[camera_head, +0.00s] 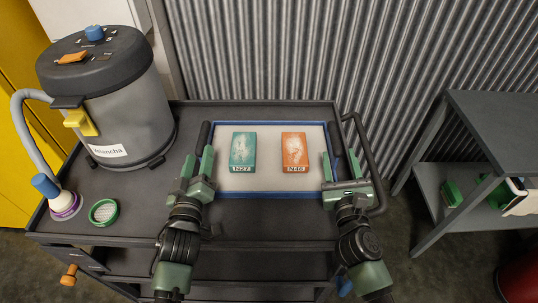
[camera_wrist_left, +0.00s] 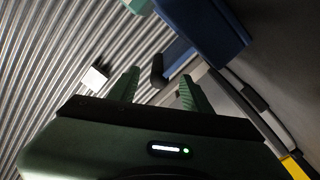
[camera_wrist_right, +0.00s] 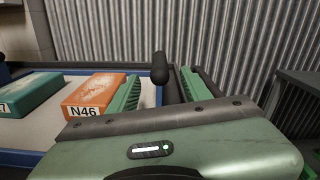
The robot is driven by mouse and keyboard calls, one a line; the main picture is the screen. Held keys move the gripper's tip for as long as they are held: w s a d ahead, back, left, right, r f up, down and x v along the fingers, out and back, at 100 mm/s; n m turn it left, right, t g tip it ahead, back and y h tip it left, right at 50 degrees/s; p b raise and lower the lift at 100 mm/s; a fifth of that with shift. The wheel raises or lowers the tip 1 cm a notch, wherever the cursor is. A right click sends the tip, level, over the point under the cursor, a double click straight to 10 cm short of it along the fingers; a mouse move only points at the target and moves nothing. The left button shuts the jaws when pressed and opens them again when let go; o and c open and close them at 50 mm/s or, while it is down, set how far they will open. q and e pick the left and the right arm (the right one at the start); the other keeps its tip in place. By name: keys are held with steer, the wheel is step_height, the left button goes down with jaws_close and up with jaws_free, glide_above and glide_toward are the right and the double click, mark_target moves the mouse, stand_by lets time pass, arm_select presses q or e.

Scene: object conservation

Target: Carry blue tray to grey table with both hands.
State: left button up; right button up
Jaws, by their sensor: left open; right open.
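The blue tray (camera_head: 270,194) has a blue rim, a pale floor and a dark bar handle on each side; it lies on the dark cart top. It carries a green box (camera_head: 243,150) marked N27 and an orange box (camera_head: 294,150) marked N46. My left gripper (camera_head: 198,163) is open at the left handle (camera_head: 203,137); the left wrist view shows the handle end (camera_wrist_left: 157,70) between the fingers. My right gripper (camera_head: 340,162) is open at the right handle, whose end (camera_wrist_right: 160,68) shows between its fingers. Contact cannot be told. The grey table (camera_head: 500,110) stands at the right.
A large grey canister (camera_head: 120,110) with a hose stands on the cart's left, near a green-rimmed dish (camera_head: 103,212). A corrugated wall (camera_head: 300,50) is behind. A floor gap separates cart and table. The visible tabletop is bare; its lower shelf holds items.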

mark_target(203, 133)
arm_select(q)
steer(key=shift+s+r, duration=0.1)
arm_select(e)
steer(key=shift+s, duration=0.1)
arm_select(q)
steer(key=shift+w, duration=3.95)
arm_select(e)
steer(key=shift+w, duration=3.95)
arm_select(q)
jaws_close()
arm_select(e)
jaws_close()
arm_select(q)
steer(key=shift+w+r, duration=0.1)
steer(key=shift+r, duration=0.15)
arm_select(e)
steer(key=shift+w+r, duration=0.1)
steer(key=shift+r, duration=0.2)
